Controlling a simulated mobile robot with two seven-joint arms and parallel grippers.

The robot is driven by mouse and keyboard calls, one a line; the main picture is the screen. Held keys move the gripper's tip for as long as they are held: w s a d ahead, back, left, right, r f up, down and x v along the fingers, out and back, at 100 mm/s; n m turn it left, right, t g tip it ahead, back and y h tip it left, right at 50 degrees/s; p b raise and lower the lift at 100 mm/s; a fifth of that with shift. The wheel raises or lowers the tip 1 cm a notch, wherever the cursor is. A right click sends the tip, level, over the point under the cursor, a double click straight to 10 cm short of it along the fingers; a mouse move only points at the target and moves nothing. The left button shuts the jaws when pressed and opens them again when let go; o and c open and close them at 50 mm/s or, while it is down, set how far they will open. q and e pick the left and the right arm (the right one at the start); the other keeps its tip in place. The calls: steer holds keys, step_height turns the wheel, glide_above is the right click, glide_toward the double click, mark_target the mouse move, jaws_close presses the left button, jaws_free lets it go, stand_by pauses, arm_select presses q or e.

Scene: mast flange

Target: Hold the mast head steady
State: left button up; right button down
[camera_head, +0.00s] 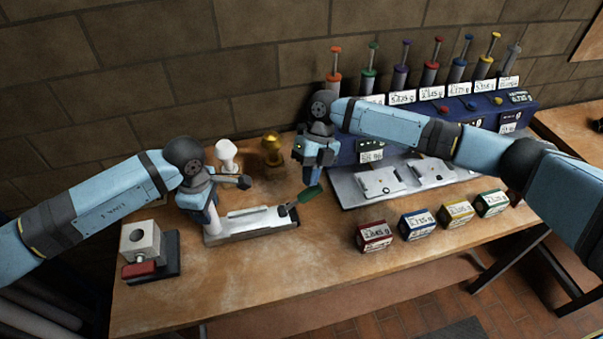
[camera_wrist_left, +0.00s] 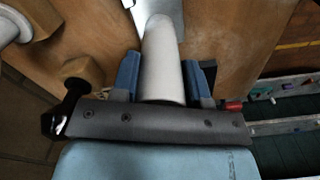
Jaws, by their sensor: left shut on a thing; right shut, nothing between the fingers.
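The white mast head (camera_wrist_left: 162,62) is a smooth tapering cylinder between the two blue fingers of my left gripper (camera_wrist_left: 165,82) in the left wrist view. In the head view my left gripper (camera_head: 207,212) is shut on it at the left end of a pale metal base (camera_head: 250,222) on the bench. The gripper and arm hide most of the mast head there. My right gripper (camera_head: 317,168) is shut and empty, pointing down above the right end of the base. A green-handled tool (camera_head: 309,194) shows just below it; I cannot tell whether they touch.
A white knob (camera_head: 228,155) and a brass piece (camera_head: 272,150) stand behind the base. A metal block on a red-and-black holder (camera_head: 150,257) is at left. A blue rack (camera_head: 460,118) with several coloured drivers stands at right, with several small labelled boxes (camera_head: 375,237) in front.

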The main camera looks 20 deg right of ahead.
arm_select(q)
steer(key=shift+a, duration=0.1)
arm_select(e)
steer(key=shift+d+f, duration=0.4)
steer(key=shift+d, duration=0.1)
steer(key=shift+f, duration=0.1)
steer(key=shift+d, duration=0.1)
steer(key=v, duration=1)
steer(key=shift+d, duration=0.35)
arm_select(q)
steer(key=o, duration=1.3)
steer(key=shift+c, duration=0.2)
arm_select(e)
steer(key=shift+f, duration=0.1)
